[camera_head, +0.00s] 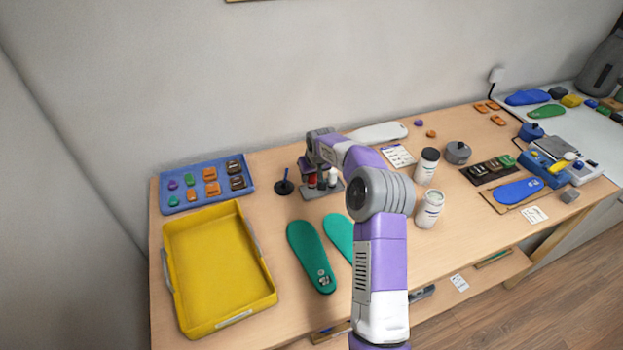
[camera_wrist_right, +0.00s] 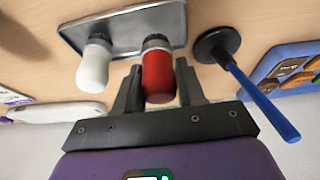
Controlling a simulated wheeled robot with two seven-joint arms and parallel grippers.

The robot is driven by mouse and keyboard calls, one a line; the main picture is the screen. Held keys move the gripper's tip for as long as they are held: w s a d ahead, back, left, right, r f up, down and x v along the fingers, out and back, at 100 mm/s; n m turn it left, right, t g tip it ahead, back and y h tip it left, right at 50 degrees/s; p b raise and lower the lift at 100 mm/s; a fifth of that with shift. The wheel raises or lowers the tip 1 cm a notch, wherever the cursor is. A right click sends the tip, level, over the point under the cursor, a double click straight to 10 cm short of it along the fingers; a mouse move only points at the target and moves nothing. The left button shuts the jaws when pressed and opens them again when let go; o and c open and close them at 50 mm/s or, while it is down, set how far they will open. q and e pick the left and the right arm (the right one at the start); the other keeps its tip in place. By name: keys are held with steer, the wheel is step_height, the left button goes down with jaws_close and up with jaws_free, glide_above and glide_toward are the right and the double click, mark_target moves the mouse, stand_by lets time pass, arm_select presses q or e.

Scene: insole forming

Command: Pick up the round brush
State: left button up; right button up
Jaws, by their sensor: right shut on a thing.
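My right gripper (camera_wrist_right: 158,72) is shut on a red, round-ended handle (camera_wrist_right: 158,78) with a black collar, which I take for the round brush. Its collar end is at the grey metal tray (camera_wrist_right: 118,28); I cannot tell whether it still touches the tray. A white round-ended piece (camera_wrist_right: 95,65) with a black collar stands on the same tray beside it. In the head view the tray (camera_head: 322,193), the red handle (camera_head: 311,181) and the white piece (camera_head: 333,178) show small, partly behind my right arm. My left gripper is not in view.
A black round base with a blue stick (camera_wrist_right: 250,90) stands close beside the tray. A yellow bin (camera_head: 215,265), a blue tray of small parts (camera_head: 165,192) and green insoles (camera_head: 311,256) lie left and in front. White jars (camera_head: 429,210) stand to the right.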

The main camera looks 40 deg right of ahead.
steer(key=s+a, duration=0.1)
steer(key=s, duration=0.4)
steer(key=s+a, duration=0.2)
steer(key=s, duration=0.4)
steer(key=s+a+r, duration=0.1)
steer(key=s+a, duration=0.1)
steer(key=s, duration=0.4)
steer(key=shift+a+r+b, duration=0.1)
steer(key=shift+a+b, duration=0.05)
steer(key=shift+b, duration=0.2)
steer(key=shift+s, duration=0.1)
